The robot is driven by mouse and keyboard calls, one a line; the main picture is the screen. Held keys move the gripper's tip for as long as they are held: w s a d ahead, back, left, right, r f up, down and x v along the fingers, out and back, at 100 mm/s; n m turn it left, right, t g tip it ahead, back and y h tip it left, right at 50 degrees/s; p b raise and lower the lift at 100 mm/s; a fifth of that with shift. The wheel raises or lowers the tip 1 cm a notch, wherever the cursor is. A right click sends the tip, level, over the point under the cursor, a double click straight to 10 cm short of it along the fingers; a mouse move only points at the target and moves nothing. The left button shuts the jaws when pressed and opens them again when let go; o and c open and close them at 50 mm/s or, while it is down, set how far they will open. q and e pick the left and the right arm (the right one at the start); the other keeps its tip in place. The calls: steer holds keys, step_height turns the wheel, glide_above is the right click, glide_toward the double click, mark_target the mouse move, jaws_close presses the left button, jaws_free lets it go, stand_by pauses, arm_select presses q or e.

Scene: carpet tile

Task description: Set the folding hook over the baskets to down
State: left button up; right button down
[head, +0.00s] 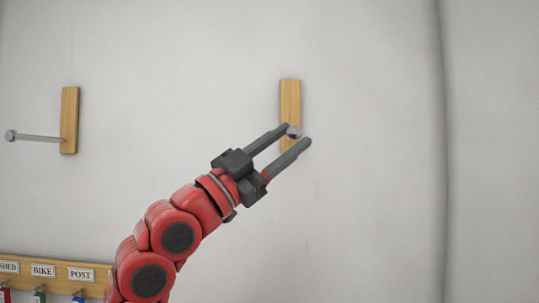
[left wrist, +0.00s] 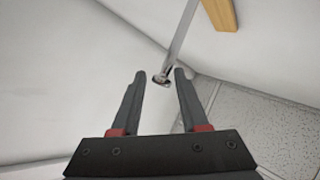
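A folding hook on an upright wooden plate (head: 290,97) is on the wall at the centre of the head view. Its round metal tip (head: 293,132) shows between the fingertips of my left gripper (head: 297,135). In the left wrist view, the hook's metal rod (left wrist: 181,37) sticks out from the wooden plate (left wrist: 221,14), and its tip lies between the open fingers (left wrist: 159,73), with a gap visible on the left side. Contact on the right finger is unclear. My right gripper is not in view. No baskets show.
A second hook (head: 40,138) sticks out from another wooden plate (head: 70,120) at the left. A wooden key board (head: 55,258) with labels and several coloured keys is at lower left. The wall to the right is bare.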

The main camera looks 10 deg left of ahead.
arm_select(q)
steer(key=b+v, duration=0.4)
steer(key=v, duration=1.3)
steer(key=shift+f, duration=0.15)
steer(key=shift+a, duration=0.1)
